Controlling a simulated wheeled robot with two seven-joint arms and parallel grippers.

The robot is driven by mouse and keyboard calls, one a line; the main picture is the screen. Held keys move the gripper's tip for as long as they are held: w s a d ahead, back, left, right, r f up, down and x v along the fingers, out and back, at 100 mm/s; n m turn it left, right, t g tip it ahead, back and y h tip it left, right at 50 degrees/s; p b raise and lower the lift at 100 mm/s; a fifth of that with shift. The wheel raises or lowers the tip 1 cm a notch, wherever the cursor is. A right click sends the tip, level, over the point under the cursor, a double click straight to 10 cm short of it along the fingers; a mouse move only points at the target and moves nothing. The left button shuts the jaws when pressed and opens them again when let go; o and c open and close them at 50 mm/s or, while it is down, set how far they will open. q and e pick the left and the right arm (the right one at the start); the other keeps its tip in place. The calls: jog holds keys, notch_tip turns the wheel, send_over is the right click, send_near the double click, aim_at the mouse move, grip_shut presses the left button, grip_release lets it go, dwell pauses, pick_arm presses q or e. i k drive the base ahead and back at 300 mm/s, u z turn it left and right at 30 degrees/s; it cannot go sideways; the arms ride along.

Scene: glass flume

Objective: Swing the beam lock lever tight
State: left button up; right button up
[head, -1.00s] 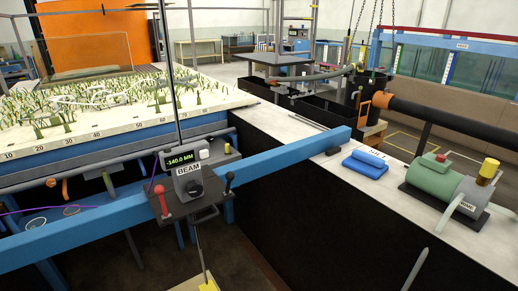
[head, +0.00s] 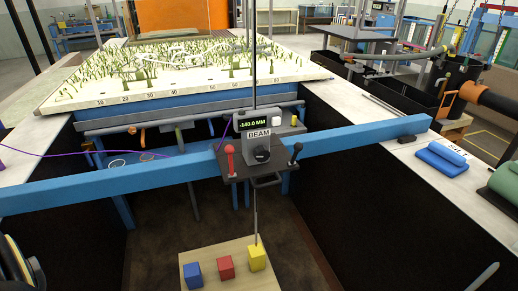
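The gauge carriage (head: 256,165) marked BEAM rides on the long blue beam (head: 365,141) in the middle of the head view. Its display reads -140.0 MM. A lever with a red knob (head: 230,160) stands upright at its left. A lever with a black knob (head: 297,150) stands at its right, leaning slightly. I cannot tell from the picture which one is the beam lock lever. A dark round knob (head: 262,156) sits on the carriage front. Neither of my grippers is in view, and nothing touches the levers.
Below the carriage, a pale board (head: 215,268) holds a blue block (head: 193,274), a red block (head: 226,267) and a yellow block (head: 257,258). A folded blue cloth (head: 441,158) lies on the right ledge. A purple cord (head: 80,154) runs in from the left.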

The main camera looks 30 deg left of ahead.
aim_at(298, 147)
jog(key=u, duration=0.15)
jog(key=k, duration=0.25)
jog(key=u, duration=1.35)
jog(key=i, duration=0.5)
